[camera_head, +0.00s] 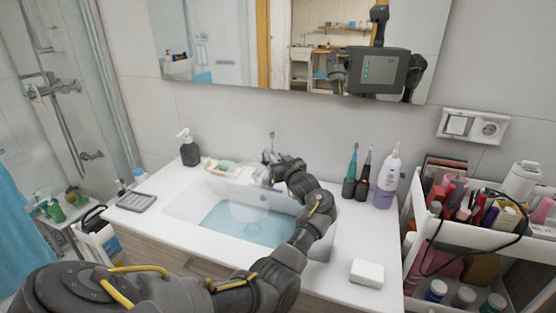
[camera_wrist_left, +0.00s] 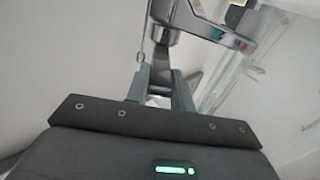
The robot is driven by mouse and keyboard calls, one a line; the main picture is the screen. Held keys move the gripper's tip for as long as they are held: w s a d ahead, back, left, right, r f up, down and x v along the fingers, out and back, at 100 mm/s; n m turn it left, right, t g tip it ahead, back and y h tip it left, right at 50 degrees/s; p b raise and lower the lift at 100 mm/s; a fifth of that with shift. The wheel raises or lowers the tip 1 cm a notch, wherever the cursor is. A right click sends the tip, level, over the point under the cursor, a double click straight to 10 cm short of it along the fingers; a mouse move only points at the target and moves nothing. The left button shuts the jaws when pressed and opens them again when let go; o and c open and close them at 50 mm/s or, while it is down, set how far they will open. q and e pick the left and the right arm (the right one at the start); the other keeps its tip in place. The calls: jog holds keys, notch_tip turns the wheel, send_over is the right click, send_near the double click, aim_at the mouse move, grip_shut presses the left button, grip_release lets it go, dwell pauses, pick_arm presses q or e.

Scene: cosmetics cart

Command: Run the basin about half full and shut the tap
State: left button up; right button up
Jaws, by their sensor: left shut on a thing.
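The white basin (camera_head: 182,204) is set in the counter and holds pale blue water (camera_head: 250,228), with its upper walls bare. The chrome tap (camera_head: 266,172) is at the basin's back edge, partly hidden by my left gripper (camera_head: 272,160). In the left wrist view, the chrome tap (camera_wrist_left: 220,32) is close in front of my left gripper (camera_wrist_left: 162,80), whose fingers are shut on a part of the tap, apparently its lever. A faint pale patch over the water may be a stream; I cannot tell whether the tap is running. My right gripper is not directly in view.
A dark soap bottle (camera_head: 188,150) and soap dish (camera_head: 222,167) stand left of the tap. A white box (camera_head: 367,272) lies at front right, beside a crowded cart (camera_head: 480,226).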

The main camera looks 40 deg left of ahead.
aim_at(277, 156)
pick_arm(q)
grip_shut()
jog(key=r+h+p, duration=0.1)
jog(key=p, duration=0.2)
jog(key=r+g+h+p, duration=0.1)
jog(key=p, duration=0.2)
jog(key=r+h+p, duration=0.1)
jog(key=p, duration=0.2)
jog(key=shift+w+a+r, duration=0.2)
jog(key=shift+a+r, duration=0.1)
jog(key=shift+a, duration=0.05)
jog(key=shift+a+f+g+h+p, duration=0.1)
jog(key=shift+a+g+h+p, duration=0.05)
jog(key=shift+g+h+p, duration=0.3)
jog(key=o, duration=0.9)
grip_release()
